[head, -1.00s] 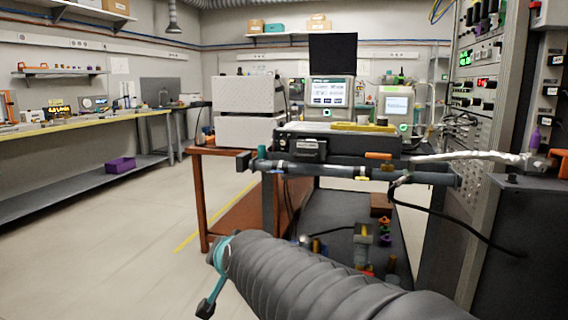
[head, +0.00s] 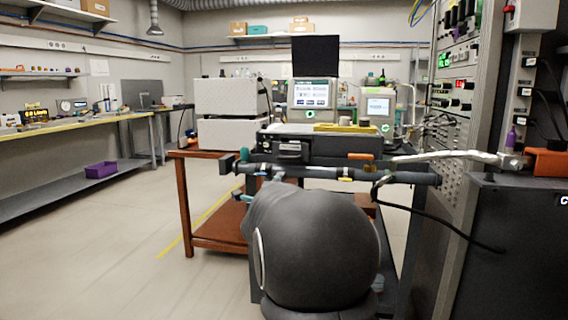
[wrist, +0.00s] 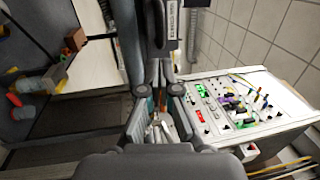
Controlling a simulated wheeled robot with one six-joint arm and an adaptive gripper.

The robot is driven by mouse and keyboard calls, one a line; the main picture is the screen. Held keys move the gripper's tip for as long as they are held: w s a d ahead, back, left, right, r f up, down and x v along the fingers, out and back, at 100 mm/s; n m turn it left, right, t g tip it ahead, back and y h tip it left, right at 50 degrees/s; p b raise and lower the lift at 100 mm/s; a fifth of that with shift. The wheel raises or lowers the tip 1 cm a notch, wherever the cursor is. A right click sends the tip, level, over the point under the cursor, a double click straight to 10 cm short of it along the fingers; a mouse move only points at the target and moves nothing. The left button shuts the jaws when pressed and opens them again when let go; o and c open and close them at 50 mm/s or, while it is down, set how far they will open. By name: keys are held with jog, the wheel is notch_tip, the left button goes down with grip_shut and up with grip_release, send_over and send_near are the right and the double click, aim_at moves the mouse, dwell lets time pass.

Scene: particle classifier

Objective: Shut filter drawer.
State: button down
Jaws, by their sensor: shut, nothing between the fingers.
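A dark, low unit (head: 340,147) sits on the bench in the head view, with a handled block (head: 290,150) at its front left that appears to be the filter drawer. How far it stands out is hard to tell. My gripper (wrist: 158,90) is shut and empty in the wrist view. Its fingers point at a dark upright part (wrist: 165,45) with a pale label. Whether they touch it I cannot tell. In the head view my dark arm covers most of the gripper, just below the unit's front.
A tall instrument rack (head: 455,115) and a dark cabinet (head: 520,240) stand at the right. A brown table (head: 180,155) is at the left. The floor further left is clear.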

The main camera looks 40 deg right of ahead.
aim_at(287, 159)
jog(key=p+x, duration=0.2)
jog(key=x, duration=0.9)
jog(key=shift+w, duration=0.1)
